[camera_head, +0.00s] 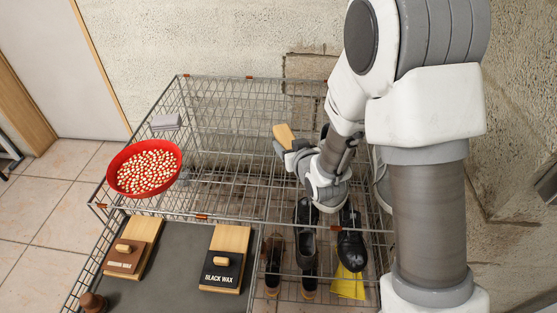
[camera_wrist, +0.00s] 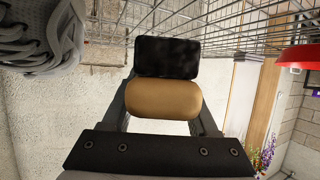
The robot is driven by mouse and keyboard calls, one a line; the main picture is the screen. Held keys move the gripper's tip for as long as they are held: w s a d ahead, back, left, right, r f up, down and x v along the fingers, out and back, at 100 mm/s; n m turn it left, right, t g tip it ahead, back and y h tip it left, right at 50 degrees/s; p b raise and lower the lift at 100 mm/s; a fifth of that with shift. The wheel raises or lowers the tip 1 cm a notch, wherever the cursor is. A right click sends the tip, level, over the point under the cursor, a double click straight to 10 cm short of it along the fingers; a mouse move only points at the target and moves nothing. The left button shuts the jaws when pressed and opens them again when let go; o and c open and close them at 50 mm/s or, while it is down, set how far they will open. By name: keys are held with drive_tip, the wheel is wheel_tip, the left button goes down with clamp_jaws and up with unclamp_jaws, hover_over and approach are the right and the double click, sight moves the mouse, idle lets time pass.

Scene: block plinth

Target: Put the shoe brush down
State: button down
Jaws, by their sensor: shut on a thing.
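My gripper (camera_wrist: 165,110) is shut on the shoe brush (camera_wrist: 166,99), which has a rounded tan wooden body and a black bristle block (camera_wrist: 166,57). In the head view the brush (camera_head: 283,134) shows as a small tan block at the end of my arm, seemingly above the right part of the wire rack (camera_head: 235,189). My gripper's fingers are mostly hidden there by the wrist. Two wooden blocks with dark labelled faces stand on a grey mat at the front: one reads "BLACK WAX" (camera_head: 222,268), the other's label (camera_head: 125,256) is harder to read. Each has a small tan piece on it.
Dark shoes (camera_head: 351,245) and a yellow cloth (camera_head: 347,284) are at the lower right. The rack's middle looks clear.

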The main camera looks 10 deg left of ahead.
sight(279, 167)
drive_tip(key=a+f, duration=0.1)
drive_tip(key=a, duration=0.1)
drive_tip(key=shift+w+a+f, duration=0.3)
drive_tip(key=shift+w+f, duration=0.05)
drive_tip(key=shift+w, duration=0.05)
drive_tip(key=shift+f+b, duration=0.9)
drive_tip(key=shift+f, duration=1.05)
drive_tip(key=shift+f+b, duration=0.3)
drive_tip(key=shift+b, duration=0.15)
drive_tip(key=shift+f, duration=0.1)
